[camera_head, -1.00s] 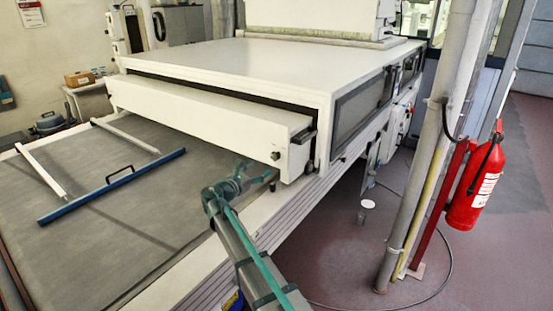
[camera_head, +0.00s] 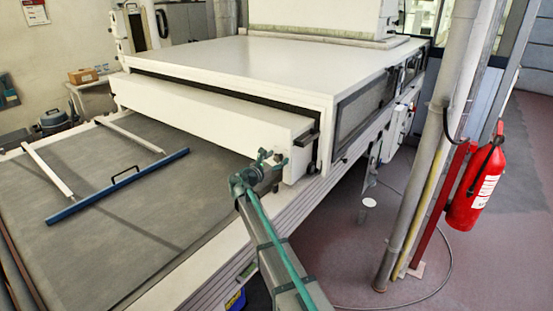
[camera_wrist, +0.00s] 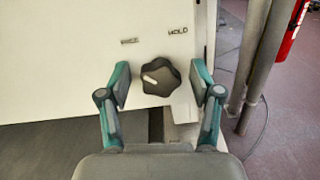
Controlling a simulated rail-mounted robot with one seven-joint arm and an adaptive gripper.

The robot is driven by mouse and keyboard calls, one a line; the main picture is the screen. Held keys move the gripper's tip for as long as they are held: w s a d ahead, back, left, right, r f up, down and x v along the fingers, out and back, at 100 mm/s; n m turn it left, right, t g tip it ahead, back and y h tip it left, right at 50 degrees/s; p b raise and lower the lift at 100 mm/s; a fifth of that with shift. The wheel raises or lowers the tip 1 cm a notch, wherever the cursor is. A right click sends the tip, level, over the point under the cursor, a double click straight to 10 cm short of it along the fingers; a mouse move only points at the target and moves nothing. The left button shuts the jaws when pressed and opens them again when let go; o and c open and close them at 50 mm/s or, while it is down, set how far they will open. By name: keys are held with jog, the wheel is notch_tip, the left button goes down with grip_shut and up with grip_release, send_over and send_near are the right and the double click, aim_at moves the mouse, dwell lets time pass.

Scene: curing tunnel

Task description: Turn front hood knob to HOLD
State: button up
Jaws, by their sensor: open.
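The front hood knob (camera_wrist: 160,77) is a dark, lobed knob on the white hood front. A white pointer mark lies on its left side, off the HOLD label (camera_wrist: 178,31) at upper right. A second label (camera_wrist: 130,41) at upper left is too blurred to read. My gripper (camera_wrist: 161,70) is open, with one teal-backed finger on each side of the knob and gaps showing between. In the head view my gripper (camera_head: 268,158) is at the right end of the hood's front panel (camera_head: 205,115) and largely hides the knob.
A grey post (camera_head: 435,150) and a red fire extinguisher (camera_head: 476,190) stand at right. Open floor lies between the machine and post.

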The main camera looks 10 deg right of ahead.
jog(key=c, duration=1.2)
jog(key=shift+o, duration=0.2)
